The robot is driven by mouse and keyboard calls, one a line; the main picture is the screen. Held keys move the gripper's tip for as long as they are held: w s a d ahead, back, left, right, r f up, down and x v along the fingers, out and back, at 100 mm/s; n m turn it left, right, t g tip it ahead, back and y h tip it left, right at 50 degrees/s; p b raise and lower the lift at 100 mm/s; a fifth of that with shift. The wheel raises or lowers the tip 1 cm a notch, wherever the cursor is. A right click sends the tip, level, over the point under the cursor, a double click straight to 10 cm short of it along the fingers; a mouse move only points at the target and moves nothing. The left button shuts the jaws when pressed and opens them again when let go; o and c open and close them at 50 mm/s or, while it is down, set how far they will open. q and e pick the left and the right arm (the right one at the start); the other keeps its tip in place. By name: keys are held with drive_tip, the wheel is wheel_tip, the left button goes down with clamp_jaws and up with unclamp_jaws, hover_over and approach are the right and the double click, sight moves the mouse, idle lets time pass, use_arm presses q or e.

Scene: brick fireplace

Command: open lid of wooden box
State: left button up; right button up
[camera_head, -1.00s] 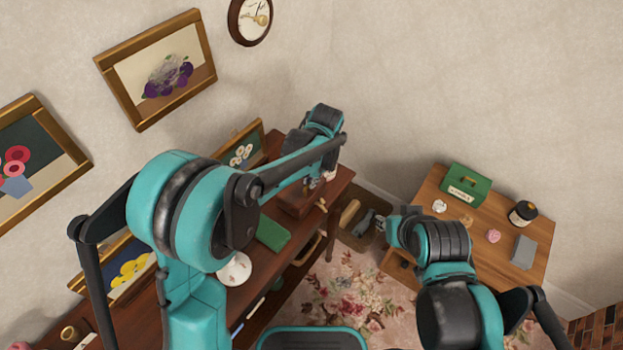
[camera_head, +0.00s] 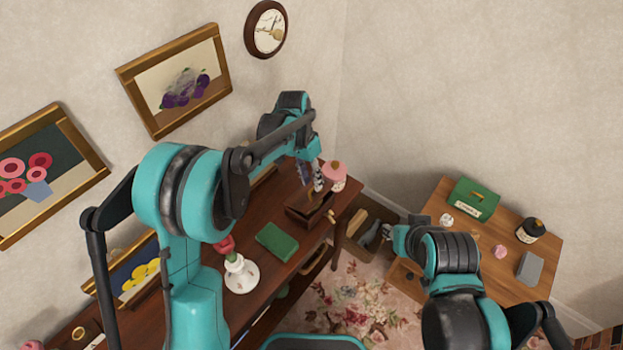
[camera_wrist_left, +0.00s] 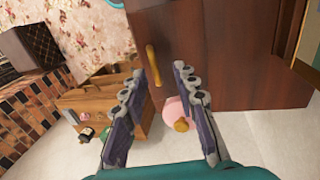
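The dark wooden box (camera_head: 306,212) stands on the long dark wooden table near its right end. It seems to show a dark hollow on top, but the lid's position is too small to tell. My left gripper (camera_head: 311,178) is just above and behind the box, pointing down, apart from it as far as I can see. In the left wrist view its two fingers (camera_wrist_left: 158,82) are spread with nothing held between them. I cannot clearly make out the box there. My right gripper (camera_head: 378,235) is small and partly hidden beside the smaller table.
A pink jar (camera_head: 336,174) stands close behind the box; it also shows beyond the fingers in the wrist view (camera_wrist_left: 174,108). A green book (camera_head: 276,241) and a white vase (camera_head: 241,275) are left of the box. A smaller table (camera_head: 482,250) holds several items.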

use_arm(q)
drive_tip(key=v, duration=1.2)
drive_tip(key=shift+c, duration=0.3)
